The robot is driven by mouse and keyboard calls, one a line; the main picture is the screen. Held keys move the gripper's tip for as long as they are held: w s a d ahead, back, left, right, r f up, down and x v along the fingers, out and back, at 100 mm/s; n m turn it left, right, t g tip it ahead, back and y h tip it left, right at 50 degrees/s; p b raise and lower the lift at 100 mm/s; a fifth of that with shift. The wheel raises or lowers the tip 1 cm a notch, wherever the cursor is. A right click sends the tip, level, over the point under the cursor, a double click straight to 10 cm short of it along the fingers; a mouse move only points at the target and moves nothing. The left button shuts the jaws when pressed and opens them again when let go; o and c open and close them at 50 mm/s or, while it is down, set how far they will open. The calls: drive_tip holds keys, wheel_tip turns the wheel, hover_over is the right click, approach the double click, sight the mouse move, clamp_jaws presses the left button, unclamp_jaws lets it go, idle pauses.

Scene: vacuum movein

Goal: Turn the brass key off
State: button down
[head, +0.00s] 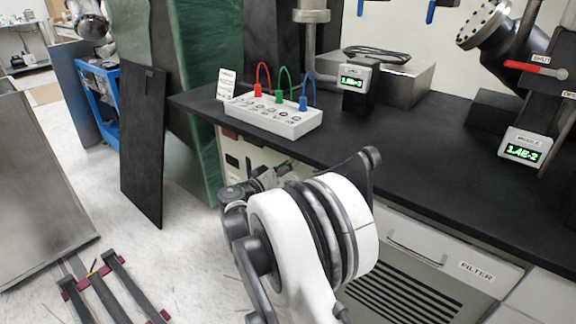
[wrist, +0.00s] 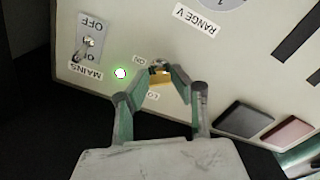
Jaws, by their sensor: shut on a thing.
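In the wrist view the small brass key (wrist: 160,78) sits in a lock on a beige panel (wrist: 110,110). My gripper (wrist: 161,70) reaches to the panel with one finger on each side of the key and is shut on it. The fingers partly hide the key and lock. Small labels lie on either side of the lock, too small to read surely, so I cannot tell the key's setting. In the head view my gripper (head: 266,180) is at the cabinet front below the bench; my own arm hides most of it, and the key is not visible there.
Left of the key in the wrist view are a lit green lamp (wrist: 120,73) and a MAINS toggle switch (wrist: 87,45). A black square (wrist: 245,118) and a pink square (wrist: 287,132) lie to the right. In the head view the black bench top (head: 400,170) overhangs the cabinet.

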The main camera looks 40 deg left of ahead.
drive_tip(key=n, duration=0.5)
drive_tip(key=shift+n, duration=0.3)
drive_tip(key=n, duration=0.5)
drive_tip(key=shift+n, duration=0.3)
drive_tip(key=c, duration=1.5)
unclamp_jaws()
drive_tip(key=shift+s, duration=0.1)
drive_tip(key=s, duration=1.1)
drive_tip(key=shift+s+a, duration=0.1)
drive_tip(key=shift+s, duration=0.3)
